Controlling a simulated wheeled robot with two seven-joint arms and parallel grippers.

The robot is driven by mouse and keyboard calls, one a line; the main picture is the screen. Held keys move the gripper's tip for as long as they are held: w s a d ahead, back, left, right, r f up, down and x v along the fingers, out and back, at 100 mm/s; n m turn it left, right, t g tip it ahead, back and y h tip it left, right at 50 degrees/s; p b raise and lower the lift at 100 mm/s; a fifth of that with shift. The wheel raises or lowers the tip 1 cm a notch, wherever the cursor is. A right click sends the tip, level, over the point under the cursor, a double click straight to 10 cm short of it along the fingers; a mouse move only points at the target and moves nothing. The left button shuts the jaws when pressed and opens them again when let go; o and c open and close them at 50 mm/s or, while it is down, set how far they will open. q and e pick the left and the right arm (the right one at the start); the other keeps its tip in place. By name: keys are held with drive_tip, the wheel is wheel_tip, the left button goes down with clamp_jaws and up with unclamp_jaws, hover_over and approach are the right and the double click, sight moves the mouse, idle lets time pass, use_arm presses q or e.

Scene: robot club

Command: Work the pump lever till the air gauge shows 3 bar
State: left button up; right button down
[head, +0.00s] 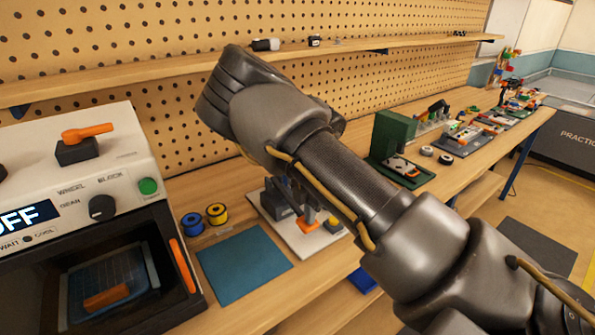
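My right arm comes in from the right and crosses the middle of the head view. Its bulky grey joint is in front of the pegboard. My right gripper (293,198) is mostly hidden behind this forearm, low over a white board (298,240), and its fingers cannot be made out. The board carries a dark block (280,205) and an orange part (310,222), partly covered by my arm. I cannot tell whether this is the pump. No lever or air gauge can be clearly picked out there. My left gripper is not in view.
A white machine (150,160) with an orange lever (88,132) and an OFF display stands left. Blue and yellow spools (217,213) and a teal mat (243,264) lie beside it. A green machine (392,138) and several small models stand farther along the bench.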

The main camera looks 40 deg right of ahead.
drive_tip(key=shift+r+p, duration=1.5)
drive_tip(key=shift+r, duration=0.65)
wheel_tip(320, 180, up, 5)
drive_tip(key=p, duration=0.3)
drive_tip(key=shift+p, duration=0.3)
drive_tip(key=shift+s, duration=0.1)
